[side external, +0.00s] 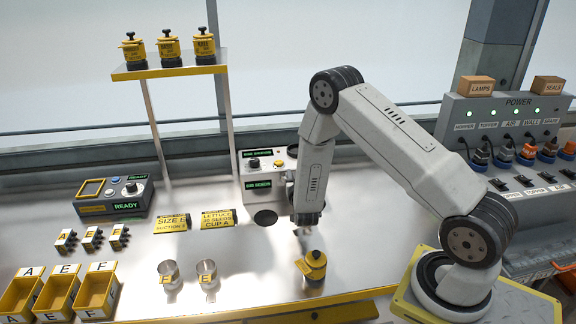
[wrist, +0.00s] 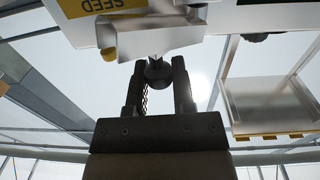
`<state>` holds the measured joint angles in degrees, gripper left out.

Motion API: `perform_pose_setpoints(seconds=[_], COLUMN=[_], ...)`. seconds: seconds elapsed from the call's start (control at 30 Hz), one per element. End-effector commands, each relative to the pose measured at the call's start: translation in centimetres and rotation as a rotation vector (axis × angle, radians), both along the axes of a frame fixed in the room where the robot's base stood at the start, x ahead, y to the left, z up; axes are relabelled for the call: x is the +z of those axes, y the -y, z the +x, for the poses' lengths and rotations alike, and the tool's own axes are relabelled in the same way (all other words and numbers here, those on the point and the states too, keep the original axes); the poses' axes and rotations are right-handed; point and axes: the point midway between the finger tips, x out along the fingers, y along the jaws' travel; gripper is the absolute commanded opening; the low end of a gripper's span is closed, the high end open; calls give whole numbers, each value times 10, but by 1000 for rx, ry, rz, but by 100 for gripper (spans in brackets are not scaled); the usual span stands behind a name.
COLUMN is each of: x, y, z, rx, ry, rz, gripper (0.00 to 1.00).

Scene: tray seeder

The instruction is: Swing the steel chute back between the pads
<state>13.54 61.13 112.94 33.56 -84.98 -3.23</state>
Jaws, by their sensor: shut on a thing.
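In the wrist view the steel chute (wrist: 160,38) is a bright bent metal piece under a white housing with a yellow SEED label (wrist: 100,4). My gripper (wrist: 160,70) is shut on a dark round knob (wrist: 158,73) just below the chute; whether the knob belongs to the chute is hard to tell. In the side view my gripper (side external: 307,228) points down at the right front of the white seeder unit (side external: 262,168) and hides its right part. The chute is too small or hidden to make out there, and I cannot identify the pads.
A yellow-topped canister (side external: 313,268) stands close in front of my gripper. Two steel cups (side external: 207,273) stand left of it. Two yellow cards (side external: 217,219) lie behind the cups. A shelf (side external: 170,71) with several canisters rises at the back left. Yellow bins (side external: 57,292) stand front left.

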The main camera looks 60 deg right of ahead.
Motion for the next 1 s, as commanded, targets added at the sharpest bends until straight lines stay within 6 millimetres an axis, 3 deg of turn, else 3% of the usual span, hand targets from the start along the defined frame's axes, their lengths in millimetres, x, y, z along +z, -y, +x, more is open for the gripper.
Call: perform_pose_setpoints(seconds=[0.47, 1.0], x=[0, 0], y=[-3, -16], z=[0, 4], rx=[-54, -325], ry=[1, 2], rz=[-2, -2], gripper=[0, 0])
